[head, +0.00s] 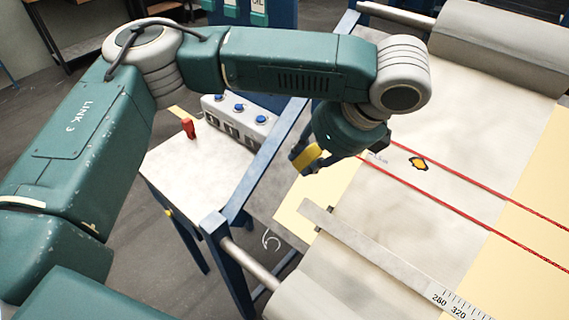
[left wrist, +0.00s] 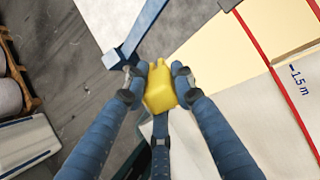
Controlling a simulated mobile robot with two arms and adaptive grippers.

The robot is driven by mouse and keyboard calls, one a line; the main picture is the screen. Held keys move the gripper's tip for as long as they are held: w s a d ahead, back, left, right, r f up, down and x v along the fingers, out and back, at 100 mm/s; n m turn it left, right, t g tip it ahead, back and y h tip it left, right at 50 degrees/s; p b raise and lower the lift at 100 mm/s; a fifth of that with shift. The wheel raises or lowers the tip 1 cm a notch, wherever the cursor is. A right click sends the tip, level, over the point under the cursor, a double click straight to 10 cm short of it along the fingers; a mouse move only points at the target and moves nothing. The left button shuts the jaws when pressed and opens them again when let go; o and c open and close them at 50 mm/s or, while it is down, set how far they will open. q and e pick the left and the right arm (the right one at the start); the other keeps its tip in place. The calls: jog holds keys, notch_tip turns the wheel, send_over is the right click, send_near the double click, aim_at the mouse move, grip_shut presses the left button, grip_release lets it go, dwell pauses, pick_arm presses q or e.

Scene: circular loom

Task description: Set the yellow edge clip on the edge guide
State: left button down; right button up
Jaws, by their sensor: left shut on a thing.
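The yellow edge clip (head: 307,157) is between the fingers of my left gripper (head: 318,160) in the head view. The left wrist view also shows the clip (left wrist: 160,90), with a blue finger pressed on either side. The gripper is shut on it and holds it above the side of the loom bed, apart from other things. A long grey flat bar with a number scale (head: 370,245), which looks like the edge guide, lies across the bed, below and right of the gripper. My right gripper is not in view.
Two red lines (head: 470,219) run along the pale fabric (head: 400,205), with a dark-edged yellow spot (head: 419,163) near them. A blue frame post (head: 213,225) stands at left.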

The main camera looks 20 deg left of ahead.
pick_arm(q)
jog(key=w+d+r+m+t+h+p, duration=0.4)
jog(key=d+r+m+h, duration=0.35)
jog(key=m, duration=0.95)
jog(key=b+x, duration=0.7)
jog(key=shift+w+r, duration=0.15)
jog(key=shift+w, duration=0.2)
jog(key=shift+w+d, duration=0.15)
jog(key=shift+d, duration=0.05)
jog(key=shift+x, duration=0.95)
jog(key=shift+f, duration=0.3)
jog(key=shift+x, duration=0.8)
